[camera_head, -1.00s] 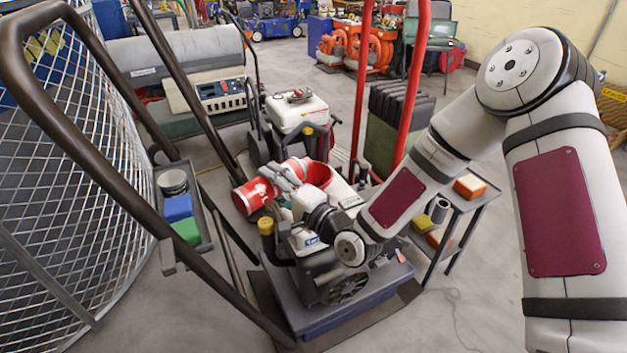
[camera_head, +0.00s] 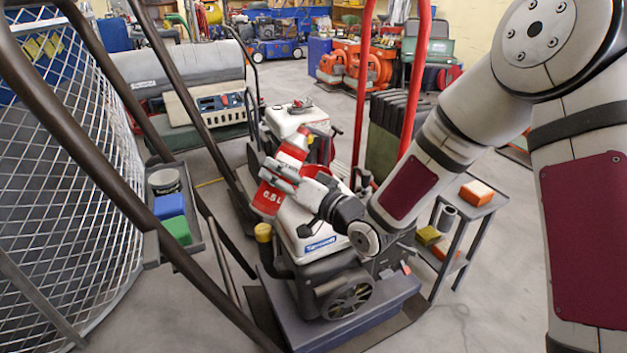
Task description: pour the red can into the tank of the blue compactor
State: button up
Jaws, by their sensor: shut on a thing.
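A red rounded thing (camera_head: 325,150) shows behind my gripper, partly hidden. The tank opening and any liquid cannot be made out.
Dark handle bars (camera_head: 160,215) and a wire cage (camera_head: 75,180) stand at left, with a small tray (camera_head: 196,240) holding blue and green blocks. Another white-topped machine (camera_head: 292,117) stands behind. Red upright bars (camera_head: 413,90) and a small shelf (camera_head: 462,215) are at right.

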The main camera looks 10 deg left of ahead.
aim_at(285, 150)
jog(key=shift+w+d+f+n+b, duration=0.15)
jog(key=shift+n+b, duration=0.15)
jog(key=shift+n, duration=0.2)
jog(key=shift+f+n, duration=0.3)
jog(key=shift+n, duration=0.6)
notch_tip(285, 150, up, 6)
jog(key=n+p, duration=0.1)
jog(key=n, duration=0.2)
jog(key=shift+w+r, duration=0.1)
jog(key=shift+w, duration=0.05)
jog(key=shift+d+n+b, duration=0.1)
jog(key=shift+n+b, duration=0.25)
jog(key=shift+n, duration=0.15)
jog(key=shift+w+r+n, duration=0.15)
jog(key=shift+r+n, duration=0.2)
jog(key=shift+n, duration=0.35)
jog(key=shift+d, duration=0.1)
